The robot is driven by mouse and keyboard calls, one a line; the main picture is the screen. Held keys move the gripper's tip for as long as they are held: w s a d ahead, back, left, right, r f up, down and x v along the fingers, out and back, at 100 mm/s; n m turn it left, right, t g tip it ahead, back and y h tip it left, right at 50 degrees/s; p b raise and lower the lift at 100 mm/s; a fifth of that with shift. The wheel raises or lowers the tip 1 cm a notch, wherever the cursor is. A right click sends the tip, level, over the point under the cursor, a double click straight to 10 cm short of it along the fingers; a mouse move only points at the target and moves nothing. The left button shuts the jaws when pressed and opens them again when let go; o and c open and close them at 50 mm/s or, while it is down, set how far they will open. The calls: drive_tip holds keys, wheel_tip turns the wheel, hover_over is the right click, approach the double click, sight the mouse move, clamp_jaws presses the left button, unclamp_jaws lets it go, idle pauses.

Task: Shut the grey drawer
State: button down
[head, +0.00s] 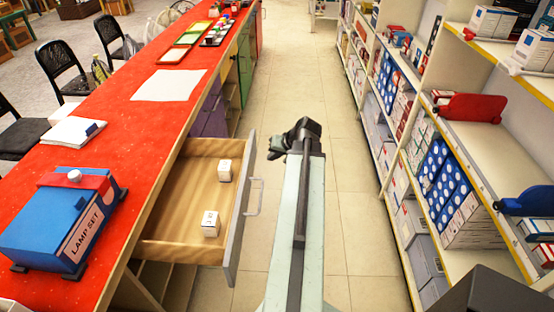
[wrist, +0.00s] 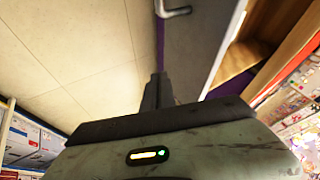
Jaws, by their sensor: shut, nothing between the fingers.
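The grey drawer (head: 240,222) stands pulled out from the red-topped counter. Its pale wooden inside holds two small white boxes (head: 224,170) (head: 210,223), and its grey front with a bar handle (head: 255,197) faces the aisle. My gripper (head: 297,138) is over the aisle, to the right of the drawer front and near its far end, apart from it in the head view. In the wrist view my fingers (wrist: 157,82) are together and empty. The drawer's grey front (wrist: 196,45) and handle (wrist: 175,12) show ahead of them; whether they touch the front I cannot tell.
The red counter (head: 120,130) bears a blue lamp-set box (head: 62,222), a white sheet (head: 169,85) and trays. Purple and green fronts (head: 209,116) lie beyond the drawer. Stocked shelves (head: 465,140) line the right side. The tiled aisle (head: 300,60) is clear ahead.

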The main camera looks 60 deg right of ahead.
drive_tip(key=w+a+f+b, duration=0.1)
drive_tip(key=w+a+f, duration=0.1)
drive_tip(key=w, duration=0.3)
drive_tip(key=shift+w+f+b, duration=0.3)
drive_tip(key=shift+w+f, duration=0.05)
drive_tip(key=shift+f, duration=0.15)
